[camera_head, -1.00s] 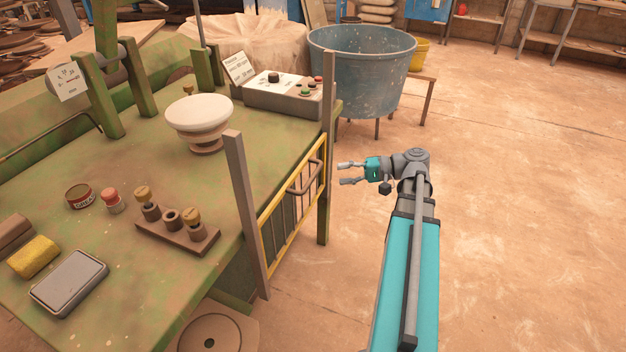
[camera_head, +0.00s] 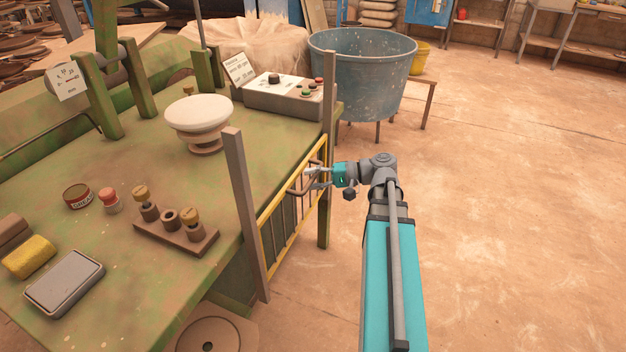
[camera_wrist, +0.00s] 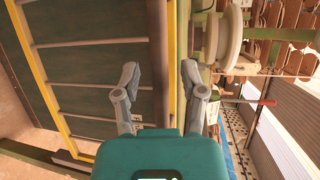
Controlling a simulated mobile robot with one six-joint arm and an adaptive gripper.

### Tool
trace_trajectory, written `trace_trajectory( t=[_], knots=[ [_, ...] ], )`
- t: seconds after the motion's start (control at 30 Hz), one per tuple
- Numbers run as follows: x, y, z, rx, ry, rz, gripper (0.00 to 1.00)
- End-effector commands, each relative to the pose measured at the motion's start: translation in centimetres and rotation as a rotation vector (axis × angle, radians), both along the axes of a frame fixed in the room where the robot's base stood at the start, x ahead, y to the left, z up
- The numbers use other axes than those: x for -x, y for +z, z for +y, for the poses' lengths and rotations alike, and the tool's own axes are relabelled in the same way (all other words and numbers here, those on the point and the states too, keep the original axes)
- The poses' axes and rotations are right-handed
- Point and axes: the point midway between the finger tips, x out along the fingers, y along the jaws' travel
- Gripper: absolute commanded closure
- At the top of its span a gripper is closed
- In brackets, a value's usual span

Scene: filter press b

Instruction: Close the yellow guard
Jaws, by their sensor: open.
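The yellow guard (camera_head: 275,201) is a barred frame low between two posts at the press table's right side. Its top rail sits at about table height, below the post tops. A brown bar handle (camera_head: 293,190) sits on its outer face. My gripper (camera_head: 312,178) is open at the handle, reaching in from the right. In the wrist view the yellow frame (camera_wrist: 40,80) and its bars fill the left half. The handle (camera_wrist: 156,60) runs between my two spread fingers (camera_wrist: 160,80). I cannot tell whether either finger touches it.
The near post (camera_head: 245,210) and far post (camera_head: 327,150) flank the guard. A control box (camera_head: 285,95), white-topped knob (camera_head: 198,115) and wooden peg block (camera_head: 175,230) are on the table. A blue tub (camera_head: 362,75) stands behind. The floor at right is clear.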

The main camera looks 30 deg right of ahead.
Motion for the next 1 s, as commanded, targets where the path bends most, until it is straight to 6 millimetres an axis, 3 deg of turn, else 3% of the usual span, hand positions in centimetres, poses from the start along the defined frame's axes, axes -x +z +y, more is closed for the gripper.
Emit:
trace_trajectory(
  t=[0.2, 0.5, 1.0],
  knots=[
    [0.00, 0.00, -0.02, 0.000, -0.001, 0.000, 0.46],
    [0.00, 0.00, -0.07, 0.000, -0.001, 0.000, 1.00],
    [-0.34, 0.46, -0.15, 0.000, -0.002, 0.001, 1.00]
  ],
)
